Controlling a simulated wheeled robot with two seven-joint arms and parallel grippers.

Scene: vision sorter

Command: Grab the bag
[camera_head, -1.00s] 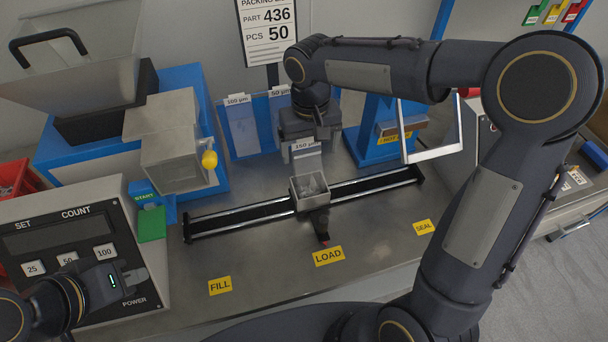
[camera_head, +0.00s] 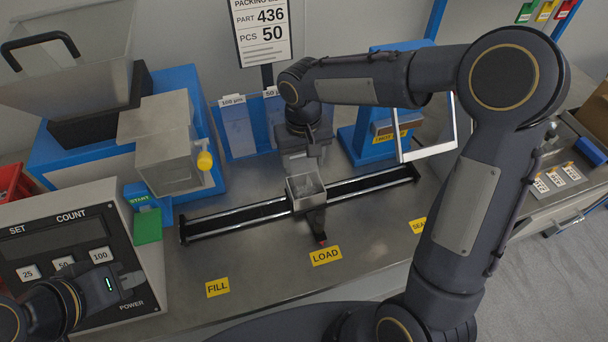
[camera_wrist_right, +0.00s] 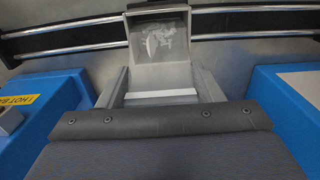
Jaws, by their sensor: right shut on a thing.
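Clear bags hang in the blue rack, labelled 100 µm (camera_head: 237,130) and 50 µm (camera_head: 272,112). My right gripper (camera_head: 304,172) is low in front of the rack's right part, just behind the small metal cup (camera_head: 306,189) on the rail. In the right wrist view my right gripper (camera_wrist_right: 160,90) is shut on a bag, of which a pale strip (camera_wrist_right: 160,95) shows between the fingers. Most of that bag is hidden. My left gripper (camera_head: 128,280) is at the lower left, in front of the counter panel; its jaws are too small to read.
The counter panel (camera_head: 75,235) and blue feeder (camera_head: 75,165) stand at left. A blue heat sealer (camera_head: 366,145) with a raised metal frame (camera_head: 428,156) stands right of my right gripper.

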